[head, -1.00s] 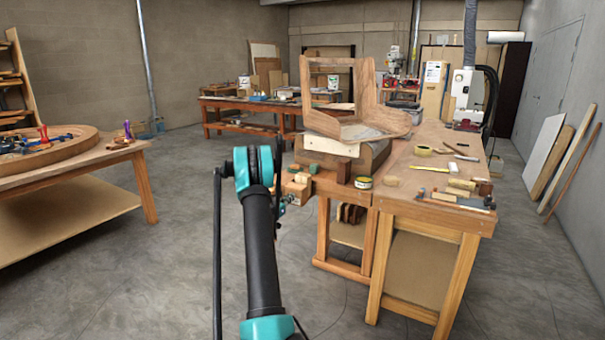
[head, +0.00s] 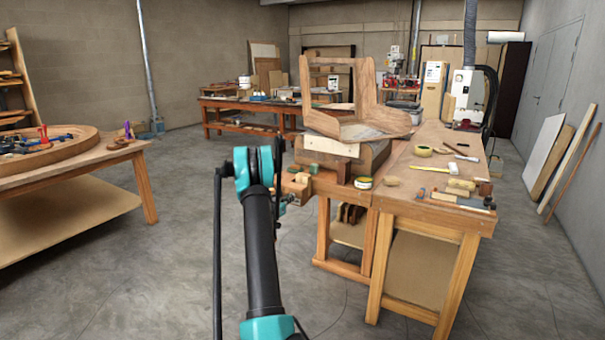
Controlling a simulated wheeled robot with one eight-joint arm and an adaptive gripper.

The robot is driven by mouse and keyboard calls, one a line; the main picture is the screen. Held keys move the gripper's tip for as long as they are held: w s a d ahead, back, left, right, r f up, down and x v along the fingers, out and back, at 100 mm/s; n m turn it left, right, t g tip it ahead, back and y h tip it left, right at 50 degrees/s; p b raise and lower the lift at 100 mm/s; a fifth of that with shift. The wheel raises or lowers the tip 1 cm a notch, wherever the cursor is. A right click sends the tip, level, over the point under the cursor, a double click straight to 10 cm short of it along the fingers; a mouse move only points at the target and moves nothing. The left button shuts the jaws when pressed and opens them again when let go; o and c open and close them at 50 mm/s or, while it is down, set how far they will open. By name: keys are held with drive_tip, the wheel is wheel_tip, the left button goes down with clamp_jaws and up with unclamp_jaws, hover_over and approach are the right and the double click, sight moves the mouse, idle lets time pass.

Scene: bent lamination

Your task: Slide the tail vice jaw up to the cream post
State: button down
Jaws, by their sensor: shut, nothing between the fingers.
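A light wooden block that looks like the tail vice jaw (head: 296,187) sits at the left end of the nearer bench, low beside its top. A small pale piece (head: 302,177) shows at its upper edge; I cannot tell whether this is the cream post. A green piece (head: 313,169) lies just behind. My gripper (head: 284,203) is shut and empty, at the left side of the jaw block. It is mostly hidden behind my turquoise wrist, and I cannot tell whether it touches the jaw.
A bent wooden frame (head: 350,100) stands on a form on the bench (head: 410,190). A table (head: 70,185) with a curved wooden ring stands at left.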

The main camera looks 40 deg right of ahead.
drive_tip(key=shift+x, duration=1.25)
drive_tip(key=shift+a, duration=0.1)
drive_tip(key=shift+v, duration=2.95)
drive_tip(key=shift+s+a, duration=0.1)
